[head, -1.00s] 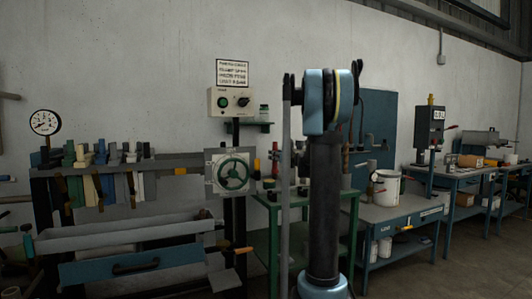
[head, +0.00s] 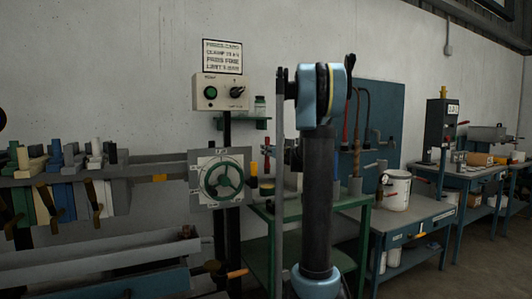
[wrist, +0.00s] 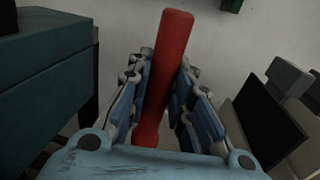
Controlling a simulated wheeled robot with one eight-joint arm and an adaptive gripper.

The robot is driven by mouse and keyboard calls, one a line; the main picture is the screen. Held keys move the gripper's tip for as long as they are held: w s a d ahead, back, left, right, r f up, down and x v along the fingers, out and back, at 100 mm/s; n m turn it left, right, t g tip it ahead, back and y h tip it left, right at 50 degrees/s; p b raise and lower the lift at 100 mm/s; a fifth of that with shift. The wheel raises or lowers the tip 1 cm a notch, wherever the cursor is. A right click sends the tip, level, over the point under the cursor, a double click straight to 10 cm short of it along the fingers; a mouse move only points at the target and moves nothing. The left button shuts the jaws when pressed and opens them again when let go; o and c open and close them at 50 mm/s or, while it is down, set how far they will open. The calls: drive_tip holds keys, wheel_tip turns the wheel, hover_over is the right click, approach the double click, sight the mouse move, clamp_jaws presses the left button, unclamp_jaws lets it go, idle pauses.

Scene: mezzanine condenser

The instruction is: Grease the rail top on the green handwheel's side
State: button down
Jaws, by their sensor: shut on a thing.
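The green handwheel (head: 221,179) is on a grey square plate at the right end of the plate rack. A grey rail (head: 160,165) runs left from it, with a yellow mark on its side. In the wrist view my gripper (wrist: 160,100) is shut on a long red handle (wrist: 170,60), which stands between the two blue-padded fingers. The working end of the red-handled tool cannot be made out. My gripper cannot be picked out in the head view, where my arm fills the middle.
Coloured plates (head: 60,185) hang along the rack at left, above a grey trough (head: 100,260). A control box (head: 222,92) is above the handwheel. A green table (head: 285,212) is right of it, partly behind my arm. Blue workbenches (head: 410,225) stand farther right.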

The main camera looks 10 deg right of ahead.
sight(267, 163)
drive_tip(key=shift+w+f, duration=0.1)
drive_tip(key=shift+f, duration=3.35)
drive_tip(key=shift+r, duration=3.5)
